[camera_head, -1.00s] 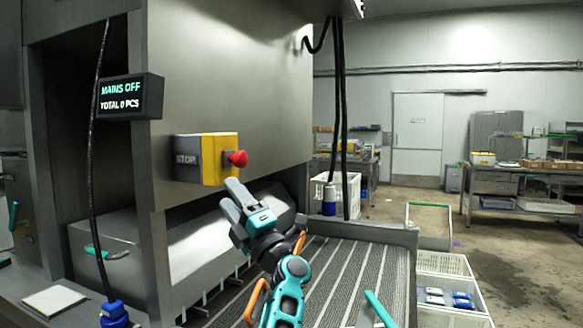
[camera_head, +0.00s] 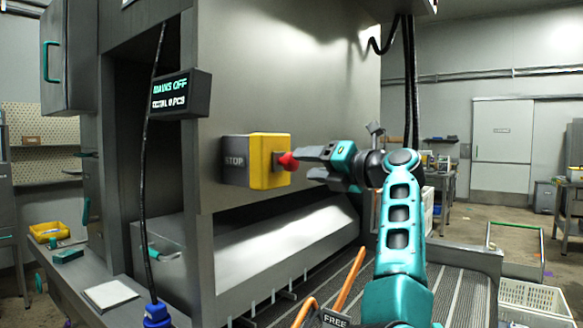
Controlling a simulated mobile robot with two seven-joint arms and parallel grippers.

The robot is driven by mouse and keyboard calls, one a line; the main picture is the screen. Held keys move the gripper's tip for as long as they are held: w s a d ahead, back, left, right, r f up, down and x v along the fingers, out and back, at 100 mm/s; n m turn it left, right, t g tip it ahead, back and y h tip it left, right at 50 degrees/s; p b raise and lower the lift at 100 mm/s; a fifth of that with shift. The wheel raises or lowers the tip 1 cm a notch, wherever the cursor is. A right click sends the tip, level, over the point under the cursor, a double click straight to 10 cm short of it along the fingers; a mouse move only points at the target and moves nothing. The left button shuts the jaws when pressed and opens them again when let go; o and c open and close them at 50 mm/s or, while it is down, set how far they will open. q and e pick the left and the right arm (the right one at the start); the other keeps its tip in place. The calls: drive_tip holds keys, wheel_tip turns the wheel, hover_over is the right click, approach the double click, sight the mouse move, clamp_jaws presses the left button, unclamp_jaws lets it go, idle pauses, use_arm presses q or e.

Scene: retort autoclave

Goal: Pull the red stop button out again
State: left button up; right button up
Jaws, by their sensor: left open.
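The red stop button (camera_head: 289,161) sticks out from the right face of a yellow box (camera_head: 268,161) with a grey side marked STOP, fixed to the machine's steel front. My left gripper (camera_head: 302,163) is level with the button, its fingers pointing left at it. It is open, with the fingertips at or just beside the red knob; I cannot tell whether they touch it. The display (camera_head: 181,94) above left reads MAINS OFF. My right gripper is not in view.
A black cable (camera_head: 146,200) hangs in front of the machine at left. A striped conveyor (camera_head: 340,290) lies below the box. A white crate (camera_head: 535,300) stands at lower right. A steel ledge with a white pad (camera_head: 110,293) is at lower left.

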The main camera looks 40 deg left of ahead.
sight(295, 163)
use_arm(q)
drive_tip(key=a, duration=0.6)
drive_tip(key=shift+a, duration=0.15)
clamp_jaws()
idle(0.4)
